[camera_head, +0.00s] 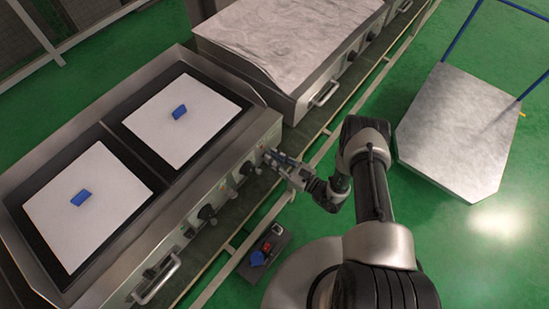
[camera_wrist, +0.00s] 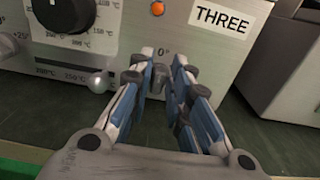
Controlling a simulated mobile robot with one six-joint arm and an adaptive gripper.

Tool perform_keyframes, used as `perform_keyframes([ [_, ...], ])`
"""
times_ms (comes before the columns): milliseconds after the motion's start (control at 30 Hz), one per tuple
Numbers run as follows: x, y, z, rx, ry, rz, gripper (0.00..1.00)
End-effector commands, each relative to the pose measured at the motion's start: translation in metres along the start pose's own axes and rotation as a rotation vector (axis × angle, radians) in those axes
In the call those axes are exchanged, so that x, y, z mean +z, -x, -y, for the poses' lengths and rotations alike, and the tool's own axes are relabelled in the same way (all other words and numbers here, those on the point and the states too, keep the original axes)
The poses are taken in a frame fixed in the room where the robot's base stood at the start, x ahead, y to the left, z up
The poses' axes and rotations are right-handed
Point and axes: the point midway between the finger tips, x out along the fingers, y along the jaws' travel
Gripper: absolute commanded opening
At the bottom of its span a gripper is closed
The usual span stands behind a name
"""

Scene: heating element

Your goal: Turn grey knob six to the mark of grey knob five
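In the wrist view my gripper (camera_wrist: 165,70) points at the front panel of the appliance. Its blue-and-white fingers stand apart, one on each side of a small grey knob (camera_wrist: 158,80) under a "0°" mark. A second grey ball-like knob (camera_wrist: 97,82) sits to the left beside a temperature scale. A third grey piece (camera_wrist: 8,45) is at the left edge. No numbers on the grey knobs can be read, so I cannot tell which is five or six. In the head view my gripper (camera_head: 274,160) is at the right end of the panel; the grey knobs are unclear there.
A black dial (camera_wrist: 65,12), an orange lamp (camera_wrist: 157,8) and a "THREE" label (camera_wrist: 222,18) are on the panel. Blue blocks (camera_head: 80,197) lie on the white plates. A second appliance (camera_head: 290,45) stands behind. A grey cart (camera_head: 455,130) is at right, with green floor between.

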Motion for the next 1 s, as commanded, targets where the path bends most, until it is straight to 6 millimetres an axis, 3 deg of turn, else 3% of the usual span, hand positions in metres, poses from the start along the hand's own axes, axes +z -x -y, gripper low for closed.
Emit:
perform_keyframes([
  [200, -0.0002, 0.0002, -0.0002, 0.000, 0.000, 0.000, 0.00],
  [667, -0.0005, 0.0003, -0.0007, 0.000, 0.028, -0.001, 0.00],
  [1000, -0.0013, 0.0003, -0.0031, 0.000, 0.233, -0.001, 0.00],
])
